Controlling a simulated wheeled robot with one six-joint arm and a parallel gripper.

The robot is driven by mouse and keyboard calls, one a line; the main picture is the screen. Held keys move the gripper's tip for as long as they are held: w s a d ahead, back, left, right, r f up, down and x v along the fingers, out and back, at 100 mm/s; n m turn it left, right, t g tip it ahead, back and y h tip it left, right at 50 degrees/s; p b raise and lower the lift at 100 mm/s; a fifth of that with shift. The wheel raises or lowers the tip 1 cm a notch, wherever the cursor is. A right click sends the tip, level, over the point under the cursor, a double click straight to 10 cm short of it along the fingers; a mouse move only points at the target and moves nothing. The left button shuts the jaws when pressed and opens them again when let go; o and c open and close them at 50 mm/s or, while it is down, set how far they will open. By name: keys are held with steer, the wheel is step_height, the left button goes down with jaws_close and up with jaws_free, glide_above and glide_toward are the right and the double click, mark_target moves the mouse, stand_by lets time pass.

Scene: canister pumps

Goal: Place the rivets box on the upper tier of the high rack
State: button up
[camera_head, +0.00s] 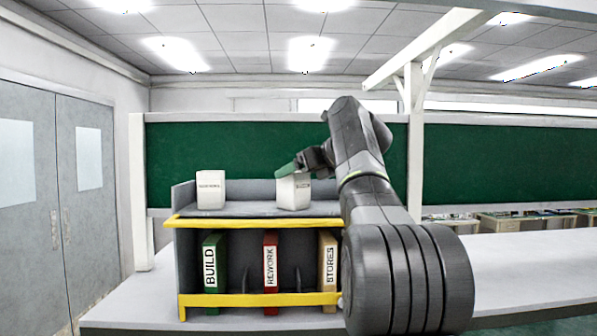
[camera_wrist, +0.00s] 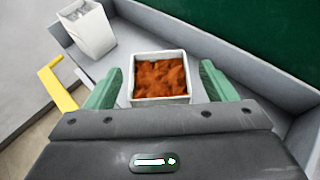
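The high rack (camera_head: 255,222) has a grey upper tier with a yellow front rail. Two white boxes stand upright on that tier. One box (camera_head: 293,193) is on the right, under my gripper (camera_head: 291,168); its label is partly visible but too small to read. In the wrist view this box (camera_wrist: 161,101) is open-topped, with rusty orange-brown contents, and lies between my green fingers. My gripper is open, with a gap on each side of the box. The other white box (camera_head: 210,190) stands at the left; its label is too small to read. I cannot tell which is the rivets box.
Below the upper tier, the rack holds a green BUILD binder (camera_head: 214,262), a red REWORK binder (camera_head: 270,262) and a tan STORES binder (camera_head: 328,260). A grey wall edges the tier's back. There is bare tier surface between the boxes. The bench (camera_head: 530,268) is clear at right.

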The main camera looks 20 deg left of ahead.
steer(key=shift+r, duration=0.1)
steer(key=shift+s+d+r, duration=0.1)
steer(key=shift+d+r, duration=0.1)
steer(key=shift+d, duration=0.05)
steer(key=v, duration=1.1)
steer(key=shift+d, duration=0.3)
steer(key=shift+s, duration=0.1)
stand_by(0.5)
